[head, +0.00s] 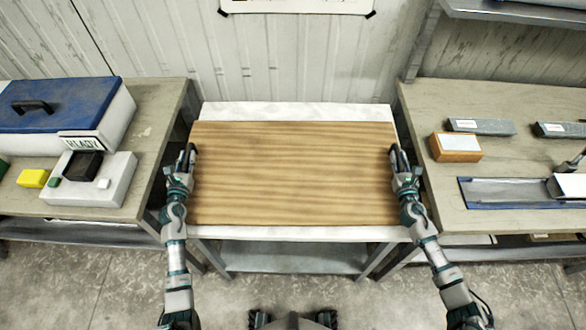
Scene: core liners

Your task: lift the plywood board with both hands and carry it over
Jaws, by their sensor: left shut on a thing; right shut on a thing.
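The plywood board (293,175) is a wide brown wood-grained sheet in the middle of the head view. It lies flat over a white-topped table (300,112); I cannot tell whether it touches the top or hangs just above it. My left gripper (189,158) is shut on the board's left edge, towards the back. My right gripper (396,160) is shut on the right edge at about the same height. The fingertips are partly hidden against the board edges.
A left bench (150,120) holds a blue-lidded box (60,108), a white device (95,180) and a yellow block (33,178). A right bench (480,215) holds an orange-sided block (455,148), grey bars and a blue-edged tray (500,192). A wall stands behind; floor is open in front.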

